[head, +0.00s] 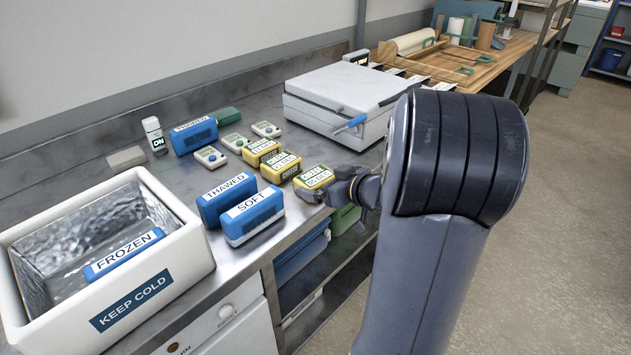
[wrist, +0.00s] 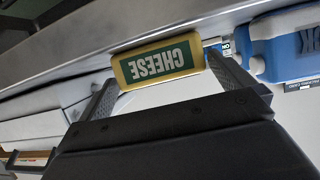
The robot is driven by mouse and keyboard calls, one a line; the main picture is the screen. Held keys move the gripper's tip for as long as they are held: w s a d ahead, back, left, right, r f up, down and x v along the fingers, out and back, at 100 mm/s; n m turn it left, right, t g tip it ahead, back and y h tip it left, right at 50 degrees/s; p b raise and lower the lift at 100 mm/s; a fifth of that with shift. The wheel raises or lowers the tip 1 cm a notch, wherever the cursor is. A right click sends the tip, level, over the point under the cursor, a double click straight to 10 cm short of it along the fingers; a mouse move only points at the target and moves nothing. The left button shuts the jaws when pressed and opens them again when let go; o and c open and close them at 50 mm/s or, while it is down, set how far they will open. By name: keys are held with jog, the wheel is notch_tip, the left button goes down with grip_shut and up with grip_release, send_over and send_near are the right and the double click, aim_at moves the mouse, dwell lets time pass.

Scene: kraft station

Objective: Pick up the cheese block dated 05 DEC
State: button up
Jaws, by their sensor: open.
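Three yellow cheese blocks with green-and-white labels are in the head view: a back one (head: 262,144), a middle one (head: 280,167) and a front one (head: 314,179) near the counter's front edge. The dates are too small to read surely. My gripper (head: 340,188) is at the front block, its fingers partly hidden by my arm. In the wrist view a cheese block (wrist: 158,61), its CHEESE label upside down, lies ahead between the tips of my open gripper (wrist: 162,74). Whether a finger touches it, I cannot tell.
Blue packs marked THAWED (head: 226,198) and SOFT (head: 253,215) stand left of the front cheese. A white KEEP COLD bin (head: 180,240) holds a blue FROZEN pack (head: 124,254). A white lidded appliance (head: 343,98) stands behind. Small timers (head: 211,157) sit near the back cheese.

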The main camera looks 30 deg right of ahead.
aim_at(316, 181)
jog(key=shift+p+x, duration=0.3)
jog(key=shift+x, duration=1.5)
jog(key=shift+s+f, duration=0.1)
jog(key=shift+c, duration=0.2)
jog(key=c, duration=0.9)
